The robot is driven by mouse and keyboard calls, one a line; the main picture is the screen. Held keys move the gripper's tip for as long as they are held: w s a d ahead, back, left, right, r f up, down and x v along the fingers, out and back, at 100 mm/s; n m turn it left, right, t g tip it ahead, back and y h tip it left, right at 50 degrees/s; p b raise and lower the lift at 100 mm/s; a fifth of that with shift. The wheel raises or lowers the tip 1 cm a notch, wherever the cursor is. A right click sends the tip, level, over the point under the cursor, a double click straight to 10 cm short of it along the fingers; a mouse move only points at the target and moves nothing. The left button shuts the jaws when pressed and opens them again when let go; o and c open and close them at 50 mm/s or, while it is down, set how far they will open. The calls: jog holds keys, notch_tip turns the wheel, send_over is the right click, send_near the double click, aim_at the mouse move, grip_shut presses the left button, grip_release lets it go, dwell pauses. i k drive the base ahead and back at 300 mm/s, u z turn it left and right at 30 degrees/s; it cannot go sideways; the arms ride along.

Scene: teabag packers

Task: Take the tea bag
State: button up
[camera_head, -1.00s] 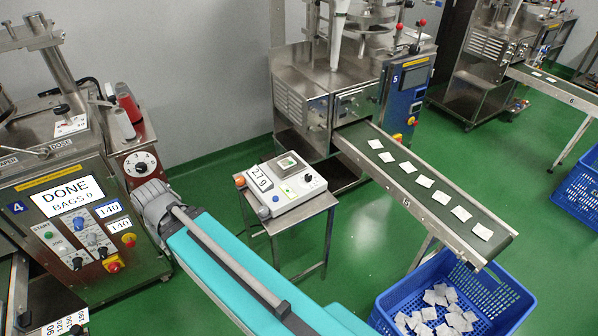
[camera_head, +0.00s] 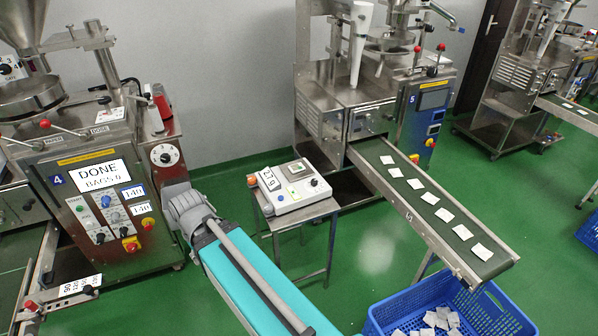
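Several small white square tea bags lie spaced in a row on the dark belt of conveyor 5 (camera_head: 378,158); the nearest tea bag (camera_head: 482,251) is by the belt's lower end. More tea bags (camera_head: 445,318) lie loose in the blue crate (camera_head: 390,324) below that end, which the picture's bottom edge cuts off. A scale (camera_head: 293,190) with a small display stands on a metal stand; whether a tea bag rests on its small dark plate I cannot tell. My gripper is not in view.
Machine 4 (camera_head: 98,235) at left shows "DONE" and "BAGS 0" on its screen. Machine 5 (camera_head: 335,120) stands behind the scale. Another conveyor (camera_head: 572,108) and a second blue crate (camera_head: 591,230) are at right. Green floor (camera_head: 370,250) is clear between the scale's stand and conveyor 5.

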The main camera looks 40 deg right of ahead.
aim_at(297, 167)
jog(key=u, duration=0.6)
jog(key=i, duration=1.5)
jog(key=z, duration=1.8)
